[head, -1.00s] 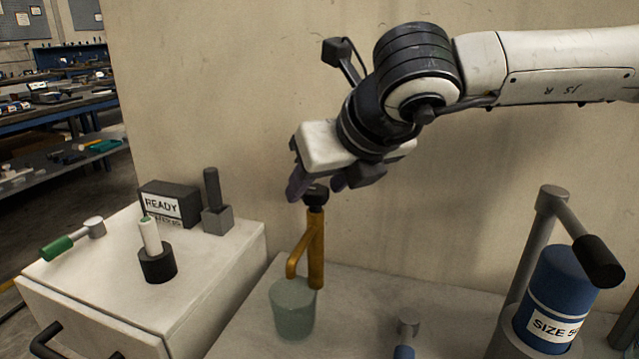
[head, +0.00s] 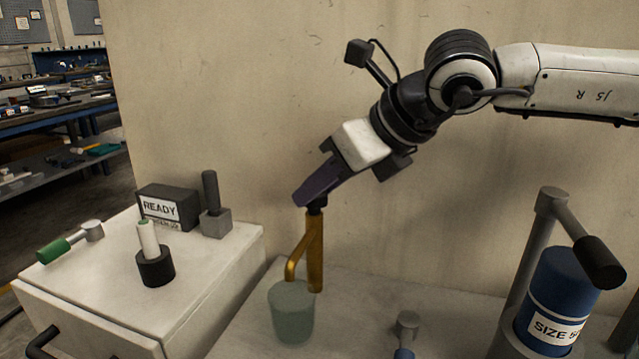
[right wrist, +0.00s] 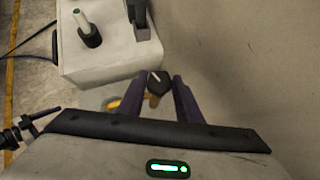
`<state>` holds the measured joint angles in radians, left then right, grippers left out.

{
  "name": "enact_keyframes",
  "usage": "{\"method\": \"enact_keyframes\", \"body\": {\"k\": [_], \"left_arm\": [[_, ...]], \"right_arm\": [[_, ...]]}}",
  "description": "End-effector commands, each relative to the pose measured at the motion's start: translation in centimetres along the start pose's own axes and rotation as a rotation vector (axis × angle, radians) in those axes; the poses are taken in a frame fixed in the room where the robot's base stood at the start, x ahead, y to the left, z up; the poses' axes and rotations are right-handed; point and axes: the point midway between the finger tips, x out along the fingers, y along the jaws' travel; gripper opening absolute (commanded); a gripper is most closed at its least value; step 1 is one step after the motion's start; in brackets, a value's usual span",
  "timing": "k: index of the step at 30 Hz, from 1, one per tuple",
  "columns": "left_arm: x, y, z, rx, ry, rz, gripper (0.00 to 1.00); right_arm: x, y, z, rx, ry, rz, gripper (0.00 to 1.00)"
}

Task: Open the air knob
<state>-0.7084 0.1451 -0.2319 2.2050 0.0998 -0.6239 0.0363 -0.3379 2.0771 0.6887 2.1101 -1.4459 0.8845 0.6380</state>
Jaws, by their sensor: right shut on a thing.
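The air knob (right wrist: 158,82) is a black round knob with a white mark on top. It caps a yellow-orange pipe (head: 315,258), upright behind a grey-green cup (head: 291,312). My right gripper (head: 306,196) comes down at a slant from the upper right and is shut on the knob. In the right wrist view, its two purple fingers (right wrist: 165,84) lie on either side of the knob. The fingers partly hide the knob in the head view.
A white cabinet (head: 120,310) at left bears a READY sign (head: 160,207), a white-and-black cylinder (head: 150,240), a grey lever block (head: 214,222) and a green-handled lever (head: 55,250). A blue SIZE cylinder (head: 556,300) stands at right. A wall is close behind.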

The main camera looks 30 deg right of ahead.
Motion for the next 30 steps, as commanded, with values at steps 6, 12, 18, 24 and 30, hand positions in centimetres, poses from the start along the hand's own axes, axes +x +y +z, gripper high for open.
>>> {"method": "enact_keyframes", "body": {"k": [6,12,18,24,30], "left_arm": [[-2.0,-0.5,-0.3,-0.006,0.018,-0.029,0.66],[-2.5,-0.6,-0.8,0.017,-0.005,-0.036,0.66],[-2.8,-0.8,-0.8,0.032,-0.022,-0.042,0.66],[-2.9,-0.8,-0.9,0.037,-0.027,-0.043,0.66],[-2.9,-0.8,-0.8,0.038,-0.029,-0.044,0.66]], "right_arm": [[-0.4,-0.4,0.4,-0.115,0.003,0.124,0.09],[-0.3,-0.5,0.4,-0.204,0.005,0.213,0.09],[-0.1,-0.6,0.2,-0.264,0.005,0.267,0.09],[0.0,-0.6,0.1,-0.292,0.004,0.291,0.09],[0.1,-0.6,0.1,-0.299,0.003,0.294,0.09]]}}
